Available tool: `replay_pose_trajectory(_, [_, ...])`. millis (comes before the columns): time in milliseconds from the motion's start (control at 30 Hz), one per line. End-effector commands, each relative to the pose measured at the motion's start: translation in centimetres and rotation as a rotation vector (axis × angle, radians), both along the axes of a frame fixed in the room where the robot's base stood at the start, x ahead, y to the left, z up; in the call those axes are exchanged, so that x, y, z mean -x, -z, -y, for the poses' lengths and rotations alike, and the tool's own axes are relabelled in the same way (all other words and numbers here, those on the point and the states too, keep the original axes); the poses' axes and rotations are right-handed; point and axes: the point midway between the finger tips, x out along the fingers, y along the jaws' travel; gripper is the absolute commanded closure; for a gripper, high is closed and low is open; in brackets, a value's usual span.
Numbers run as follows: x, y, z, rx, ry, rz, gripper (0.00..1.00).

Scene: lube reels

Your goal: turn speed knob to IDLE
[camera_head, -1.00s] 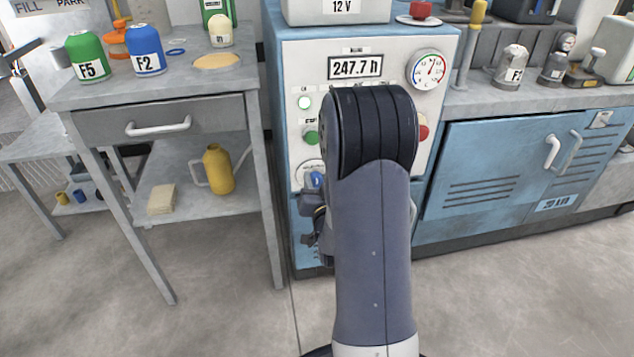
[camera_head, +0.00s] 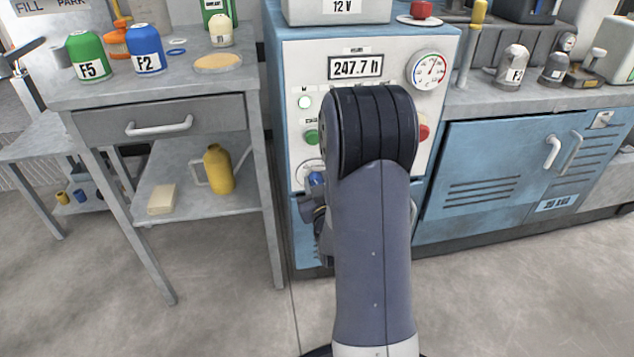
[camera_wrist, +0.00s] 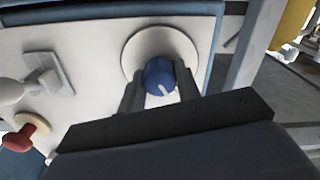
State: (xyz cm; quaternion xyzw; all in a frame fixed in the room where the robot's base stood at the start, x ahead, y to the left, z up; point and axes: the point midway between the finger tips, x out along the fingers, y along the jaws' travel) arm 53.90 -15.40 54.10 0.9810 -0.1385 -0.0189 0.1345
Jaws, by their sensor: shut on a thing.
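The speed knob (camera_wrist: 160,78) is blue with a white pointer line and sits on a round white dial plate (camera_wrist: 135,50) on the panel. In the wrist view my gripper (camera_wrist: 160,86) has a finger on each side of the knob and is shut on it. The white line points down and slightly right in that view. In the head view the blue knob (camera_head: 316,179) shows only in part, left of my arm. The dial's markings cannot be read, and my arm hides much of the lower panel.
The blue-and-white machine panel (camera_head: 300,75) carries an hour display, a gauge (camera_head: 429,70), a green button (camera_head: 311,137) and a red button (camera_head: 424,132). A grey bench (camera_head: 85,92) with bottles stands close on the left. Blue cabinets (camera_head: 500,170) stand on the right.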

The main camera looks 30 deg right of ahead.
Motion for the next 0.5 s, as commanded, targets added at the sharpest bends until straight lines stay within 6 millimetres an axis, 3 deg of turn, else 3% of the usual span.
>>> replay_pose_trajectory(367, [0.03,0.04,-0.02,0.006,-0.001,-0.003,0.91])
replay_pose_trajectory(400, [0.03,0.04,-0.02,0.006,-0.001,-0.003,0.66])
replay_pose_trajectory(500, [0.02,0.03,-0.02,0.005,-0.001,-0.003,0.58])
